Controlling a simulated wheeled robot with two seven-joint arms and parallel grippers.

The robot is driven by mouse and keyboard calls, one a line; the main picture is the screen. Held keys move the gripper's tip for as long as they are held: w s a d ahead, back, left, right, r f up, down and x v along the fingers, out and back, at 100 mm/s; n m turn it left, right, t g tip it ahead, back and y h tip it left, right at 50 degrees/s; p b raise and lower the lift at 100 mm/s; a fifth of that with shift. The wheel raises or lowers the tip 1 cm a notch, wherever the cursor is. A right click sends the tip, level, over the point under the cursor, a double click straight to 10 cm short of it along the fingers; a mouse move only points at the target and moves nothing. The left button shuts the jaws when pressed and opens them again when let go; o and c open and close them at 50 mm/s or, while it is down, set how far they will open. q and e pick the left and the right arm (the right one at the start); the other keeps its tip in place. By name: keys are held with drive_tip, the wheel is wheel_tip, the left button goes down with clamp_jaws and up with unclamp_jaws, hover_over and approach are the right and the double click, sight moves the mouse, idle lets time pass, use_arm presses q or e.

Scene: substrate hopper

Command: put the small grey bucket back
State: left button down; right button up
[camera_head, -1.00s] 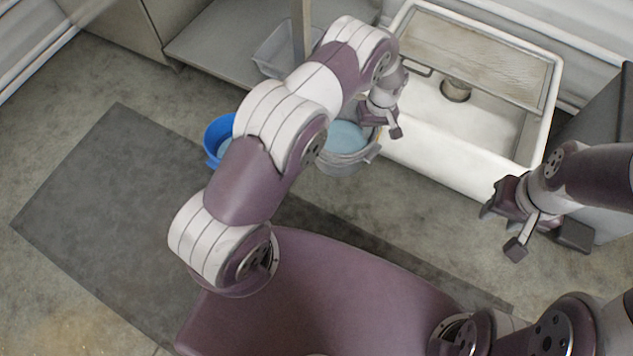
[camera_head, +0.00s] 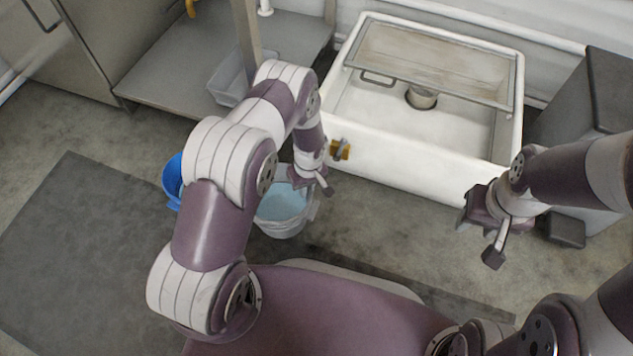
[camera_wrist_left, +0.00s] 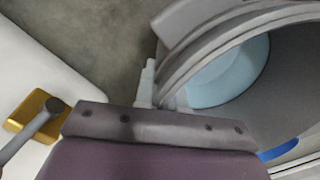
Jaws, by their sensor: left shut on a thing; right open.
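The small grey bucket (camera_head: 283,230) is in front of the white hopper's left part, apart from it, with a light blue surface inside. My left gripper (camera_head: 316,182) is shut on its rim, on the side toward the hopper. The bucket looks upright; I cannot tell whether its base touches the floor. In the left wrist view the curved rim and inner wall of the bucket (camera_wrist_left: 285,85) fill the right side, just beyond my gripper (camera_wrist_left: 155,108). My right gripper (camera_head: 480,232) is open and empty, in front of the hopper's right end.
The white hopper (camera_head: 420,160) has a yellow fitting with a grey lever (camera_head: 341,149) on its front. A blue bucket (camera_head: 172,182) stands left, partly behind my arm. A grey shelf (camera_head: 170,80) holds a clear bin (camera_head: 228,82). A dark mat (camera_head: 70,240) lies at left.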

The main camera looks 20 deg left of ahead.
use_arm(q)
wheel_tip(320, 180, down, 4)
drive_tip(key=b, duration=0.3)
drive_tip(key=c, duration=1.7)
unclamp_jaws()
drive_tip(key=shift+f, duration=0.1)
drive_tip(key=o, duration=0.5)
drive_tip(key=shift+c, duration=0.2)
